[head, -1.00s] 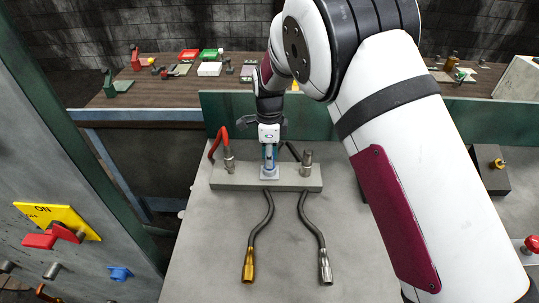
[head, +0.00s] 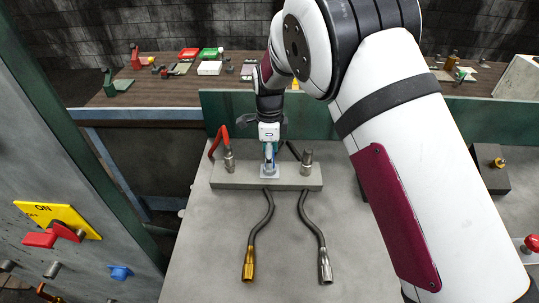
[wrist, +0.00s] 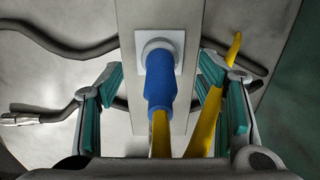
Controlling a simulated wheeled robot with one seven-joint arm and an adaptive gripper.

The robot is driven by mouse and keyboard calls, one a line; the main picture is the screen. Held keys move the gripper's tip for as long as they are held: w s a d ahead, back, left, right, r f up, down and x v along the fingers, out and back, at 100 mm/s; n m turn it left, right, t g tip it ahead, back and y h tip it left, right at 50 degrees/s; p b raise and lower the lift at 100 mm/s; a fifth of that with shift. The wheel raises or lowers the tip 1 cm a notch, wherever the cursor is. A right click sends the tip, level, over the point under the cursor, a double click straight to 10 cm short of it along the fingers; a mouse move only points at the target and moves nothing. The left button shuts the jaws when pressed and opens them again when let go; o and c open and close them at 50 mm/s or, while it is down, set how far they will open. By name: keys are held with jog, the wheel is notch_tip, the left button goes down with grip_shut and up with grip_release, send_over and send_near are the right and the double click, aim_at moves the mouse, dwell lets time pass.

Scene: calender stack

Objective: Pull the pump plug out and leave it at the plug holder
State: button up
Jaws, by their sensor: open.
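The blue plug (wrist: 161,80) stands in a square white fitting (wrist: 160,44) on a pale grey bar, with a yellow cable (wrist: 160,135) trailing from its near end. In the head view the plug (head: 268,152) is small and partly covered by my gripper (head: 268,142). In the wrist view my gripper (wrist: 160,82) is open, with teal pads on both sides of the plug and a visible gap on each side. A yellow length of cable also passes by the right finger. I cannot tell which fitting is the plug holder.
Two loose hose ends (head: 249,262) (head: 325,268) lie in front. A dark box (head: 489,178) stands at right; a panel with a red switch (head: 40,240) at left.

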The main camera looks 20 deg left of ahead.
jog(key=shift+r+p, duration=0.55)
jog(key=shift+r, duration=2.9)
jog(key=s+d+r+n+t+y, duration=0.1)
jog(key=s+d+r+n, duration=0.25)
jog(key=d+r, duration=0.7)
jog(key=s+d+r+n+t, duration=0.1)
jog(key=s+d+r+n, duration=0.25)
jog(key=d+r, duration=0.7)
jog(key=s+d+n+t, duration=0.1)
jog(key=s+d+n, duration=0.3)
jog(key=s+d, duration=0.3)
jog(key=s+d+r+n+t+h, duration=0.1)
jog(key=s+d+n, duration=0.3)
jog(key=s, duration=1.1)
jog(key=d+t, duration=0.1)
jog(key=d, duration=0.2)
jog(key=shift+s+d, duration=0.2)
jog(key=shift+d, duration=0.2)
